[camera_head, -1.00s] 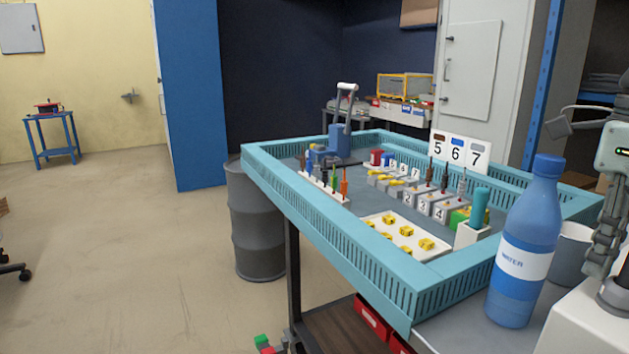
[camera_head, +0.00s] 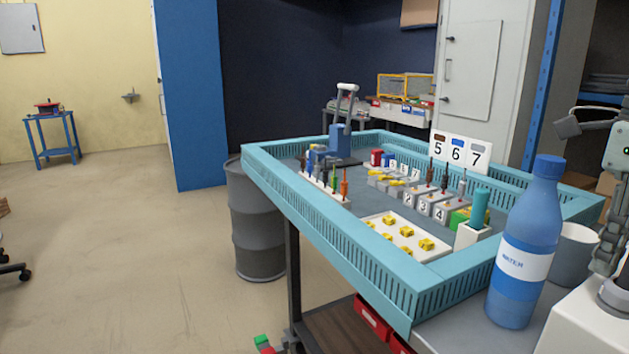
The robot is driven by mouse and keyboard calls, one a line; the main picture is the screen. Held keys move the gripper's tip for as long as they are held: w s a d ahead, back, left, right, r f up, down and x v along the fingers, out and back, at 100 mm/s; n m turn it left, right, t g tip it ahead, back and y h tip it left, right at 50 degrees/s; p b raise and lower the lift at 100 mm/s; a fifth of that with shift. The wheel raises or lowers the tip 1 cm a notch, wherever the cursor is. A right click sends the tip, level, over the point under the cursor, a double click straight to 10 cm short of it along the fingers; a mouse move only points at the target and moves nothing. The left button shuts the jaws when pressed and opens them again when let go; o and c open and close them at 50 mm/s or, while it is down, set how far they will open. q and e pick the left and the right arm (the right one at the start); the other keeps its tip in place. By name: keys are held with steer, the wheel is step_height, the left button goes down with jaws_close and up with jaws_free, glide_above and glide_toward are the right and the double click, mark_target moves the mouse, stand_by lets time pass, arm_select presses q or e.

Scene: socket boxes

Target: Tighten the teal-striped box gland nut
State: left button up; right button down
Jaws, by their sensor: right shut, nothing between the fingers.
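Small grey socket boxes (camera_head: 424,209) with number labels and upright cables stand in rows on the teal-rimmed workbench (camera_head: 385,278). At this size I cannot tell which box has the teal stripe, and its gland nut cannot be made out. My right gripper (camera_head: 566,127) is at the right edge, shut and empty, above and right of the water bottle. It is apart from the boxes, and its arm is partly cut off by the frame. My left gripper is not in view.
A blue water bottle (camera_head: 525,245) and a grey cup (camera_head: 573,255) stand at the bench's near right corner. A white tray with yellow pieces (camera_head: 405,240), a rack of coloured tools (camera_head: 325,187) and a 5-6-7 sign (camera_head: 458,153) are on the bench. Floor at left is mostly clear.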

steer(key=shift+w, duration=0.1)
steer(key=shift+w, duration=0.3)
steer(key=shift+r, duration=0.1)
step_height(320, 180, up, 6)
steer(key=p, duration=0.4)
steer(key=shift+f, duration=0.2)
